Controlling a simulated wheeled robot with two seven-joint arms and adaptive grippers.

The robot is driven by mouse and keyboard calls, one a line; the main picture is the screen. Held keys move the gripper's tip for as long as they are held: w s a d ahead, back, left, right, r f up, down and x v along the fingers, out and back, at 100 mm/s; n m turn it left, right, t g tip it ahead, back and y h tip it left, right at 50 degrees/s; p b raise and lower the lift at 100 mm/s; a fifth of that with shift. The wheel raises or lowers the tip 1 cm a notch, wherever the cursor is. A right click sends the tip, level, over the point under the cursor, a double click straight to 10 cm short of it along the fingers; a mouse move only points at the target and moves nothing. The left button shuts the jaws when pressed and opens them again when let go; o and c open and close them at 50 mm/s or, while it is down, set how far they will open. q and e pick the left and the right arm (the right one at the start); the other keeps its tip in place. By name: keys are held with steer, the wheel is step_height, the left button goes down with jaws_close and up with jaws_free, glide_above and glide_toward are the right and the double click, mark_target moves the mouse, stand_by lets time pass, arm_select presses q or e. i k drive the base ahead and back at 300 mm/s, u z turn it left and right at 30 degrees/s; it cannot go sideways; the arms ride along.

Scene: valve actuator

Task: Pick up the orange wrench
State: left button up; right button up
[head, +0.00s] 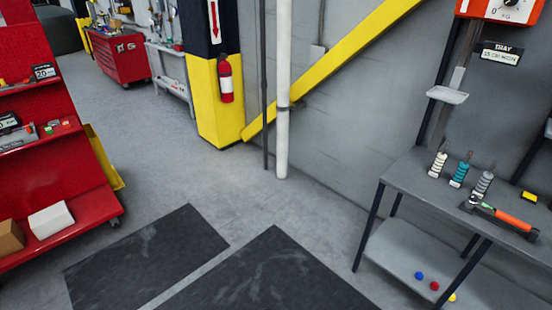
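A tool with an orange handle (512,218) lies on the grey workbench (405,177) at the right of the head view. It looks like the orange wrench, but it is small in the picture. Neither of my grippers shows in this view.
White (438,164), teal (459,174) and grey (482,183) ring stacks stand behind the tool. A yellow item (529,197) lies near them. Small balls lie on the lower shelf (395,255). Black mats (150,255) cover the floor; a red rack (70,185) stands left.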

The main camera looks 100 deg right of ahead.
mark_target(469, 205)
steer(key=z, duration=4.1)
steer(key=i, duration=2.25)
steer(key=z, duration=0.45)
